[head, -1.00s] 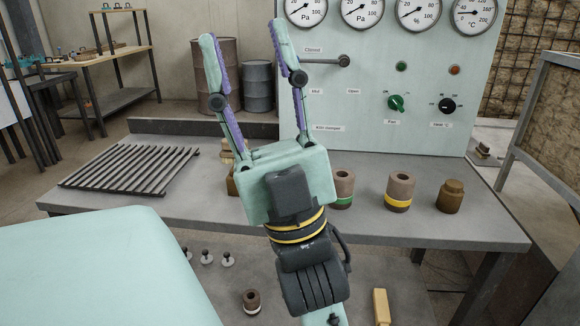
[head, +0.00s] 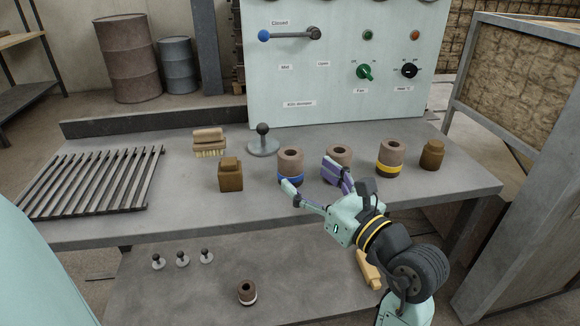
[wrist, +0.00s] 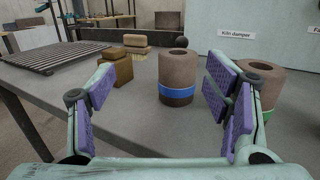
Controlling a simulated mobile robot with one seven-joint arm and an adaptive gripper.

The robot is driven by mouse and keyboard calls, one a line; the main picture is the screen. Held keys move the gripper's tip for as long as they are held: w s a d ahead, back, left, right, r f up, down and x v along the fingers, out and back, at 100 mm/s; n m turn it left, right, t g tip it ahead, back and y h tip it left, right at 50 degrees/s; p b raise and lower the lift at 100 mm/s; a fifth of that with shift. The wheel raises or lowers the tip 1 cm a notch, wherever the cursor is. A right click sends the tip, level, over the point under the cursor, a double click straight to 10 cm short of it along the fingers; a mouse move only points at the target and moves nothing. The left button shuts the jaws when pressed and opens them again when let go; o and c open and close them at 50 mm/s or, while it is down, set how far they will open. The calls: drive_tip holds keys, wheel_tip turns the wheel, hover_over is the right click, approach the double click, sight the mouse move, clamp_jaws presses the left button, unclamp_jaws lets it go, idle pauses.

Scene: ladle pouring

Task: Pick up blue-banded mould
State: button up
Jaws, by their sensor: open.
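The blue-banded mould (head: 290,166) is a brown hollow cylinder with a blue ring, standing upright on the grey bench (head: 105,218). It also shows in the wrist view (wrist: 178,80), ahead of my gripper and between its fingers in the picture, slightly right of centre. My gripper (head: 310,176) is open and empty, with its purple-padded fingers spread. In the head view it reaches from the right to the front of the mould. I see no clear contact in the wrist view, where the fingers (wrist: 155,92) stand at either side.
A mould with a mostly hidden band (head: 340,153) stands close right, behind a finger; its band shows green in the wrist view. Further right are a yellow-banded mould (head: 390,158) and a brown block (head: 432,154). A brown block (head: 230,175), brush (head: 209,142) and black-knobbed stand (head: 263,142) are left.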

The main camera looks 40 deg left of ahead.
sight(297, 165)
drive_tip(key=shift+w+d+f+m+t+h, duration=0.1)
drive_tip(key=shift+w+f+m+t+h, duration=0.15)
drive_tip(key=shift+w+f, duration=0.35)
drive_tip(key=shift+w+d+f+m+t+h, duration=0.15)
drive_tip(key=shift+w+f+t+h, duration=0.15)
drive_tip(key=shift+w, duration=0.35)
drive_tip(key=p+x, duration=0.1)
drive_tip(key=x, duration=0.3)
drive_tip(key=shift+s, duration=0.1)
drive_tip(key=x, duration=0.1)
drive_tip(key=p+x, duration=0.1)
drive_tip(key=x, duration=0.3)
drive_tip(key=shift+s+f, duration=0.15)
drive_tip(key=shift+s, duration=0.15)
drive_tip(key=shift+w+a+f, duration=0.1)
drive_tip(key=shift+w+a, duration=0.15)
drive_tip(key=shift+a, duration=0.3)
drive_tip(key=shift+c, duration=0.3)
drive_tip(key=c, duration=1.4)
